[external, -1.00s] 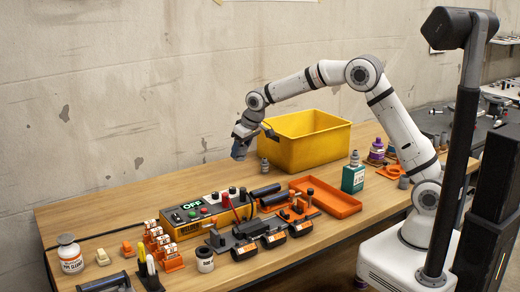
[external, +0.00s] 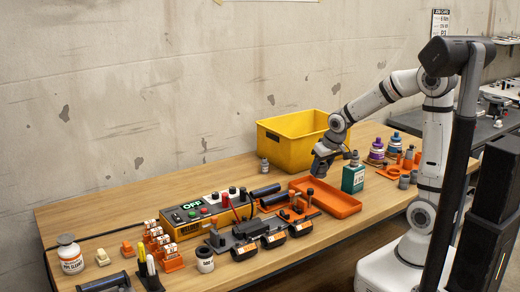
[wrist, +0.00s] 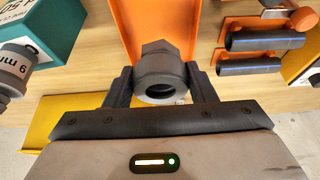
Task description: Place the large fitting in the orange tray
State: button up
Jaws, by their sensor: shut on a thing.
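My gripper (wrist: 161,90) is shut on a dark grey fitting (wrist: 160,68) with a hexagonal collar and a round open end, held between both fingers in the wrist view. In the external view my gripper (external: 318,173) is above the back left edge of the orange tray (external: 338,208). The held fitting is hard to make out there, mostly lost against the dark gripper. The orange tray (wrist: 158,15) also shows beyond the fitting in the wrist view. The part of the tray I see is empty.
A teal box (external: 353,179) stands close behind the tray's right end. A yellow bin (external: 290,152) is behind the tray. A small grey fitting (external: 263,165) stands left of the bin. An orange-and-black welder unit (external: 205,214) and black cylinders lie left of the tray.

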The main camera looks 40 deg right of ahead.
notch_tip(320, 180, down, 8)
jog(key=shift+r+b, duration=0.25)
jog(key=shift+b, duration=0.3)
jog(key=shift+f, duration=0.2)
jog(key=o, duration=1)
jog(key=shift+r, duration=0.1)
